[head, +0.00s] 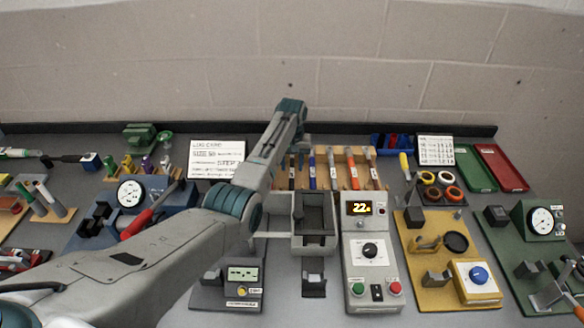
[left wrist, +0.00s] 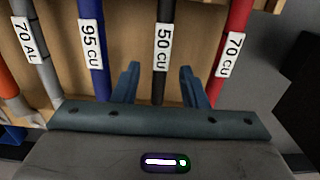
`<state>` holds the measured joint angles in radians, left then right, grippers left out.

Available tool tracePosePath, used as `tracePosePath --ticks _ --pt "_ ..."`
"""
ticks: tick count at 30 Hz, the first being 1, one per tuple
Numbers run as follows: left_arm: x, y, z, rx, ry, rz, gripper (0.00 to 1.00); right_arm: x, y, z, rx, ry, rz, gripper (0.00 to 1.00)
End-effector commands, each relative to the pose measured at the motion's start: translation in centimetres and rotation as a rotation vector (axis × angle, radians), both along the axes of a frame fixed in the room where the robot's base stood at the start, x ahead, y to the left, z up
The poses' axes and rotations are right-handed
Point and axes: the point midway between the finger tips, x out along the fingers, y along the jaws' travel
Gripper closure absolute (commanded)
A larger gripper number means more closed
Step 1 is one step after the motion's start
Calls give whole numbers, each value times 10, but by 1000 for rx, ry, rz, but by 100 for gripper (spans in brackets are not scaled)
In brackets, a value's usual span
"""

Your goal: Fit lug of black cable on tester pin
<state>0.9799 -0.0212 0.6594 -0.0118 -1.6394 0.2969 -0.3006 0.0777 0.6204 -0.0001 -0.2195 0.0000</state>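A black cable (left wrist: 162,50), labelled 50 CU, stands in a wooden rack and shows in the left wrist view. My left gripper (left wrist: 159,70) is open, with one finger on each side of the black cable and gaps visible to both. In the head view my left arm reaches up over the rack (head: 345,155), and its fingers are hidden. The black cable's lug is not clear in either view. A grey tester box (head: 370,225) with a lit display and a dial stands right of centre. I cannot make out its pin. My right gripper is not in view.
Blue (left wrist: 92,50), grey and red (left wrist: 232,45) cables stand close to the black one. A grey bin (head: 313,245) stands left of the tester. A yellow board (head: 425,285) with fixtures lies right of it. A small meter (head: 243,275) stands in front. The bench is crowded.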

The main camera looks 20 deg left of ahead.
Motion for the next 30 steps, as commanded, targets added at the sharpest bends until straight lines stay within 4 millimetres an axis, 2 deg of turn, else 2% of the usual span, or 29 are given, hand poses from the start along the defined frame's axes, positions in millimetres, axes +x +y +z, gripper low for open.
tracePosePath --ticks 2,6,8,17,20,30 --pt "0 0 0 0 0 0 63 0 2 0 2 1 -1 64" --pt "0 0 0 0 0 0 90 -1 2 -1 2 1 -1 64" --pt "0 0 0 0 0 0 100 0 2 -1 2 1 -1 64" --pt "0 0 2 0 -1 0 100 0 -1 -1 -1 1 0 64" --pt "1 0 9 0 -4 0 100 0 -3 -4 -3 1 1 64" --pt "1 0 72 0 -4 0 100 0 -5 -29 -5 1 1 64"
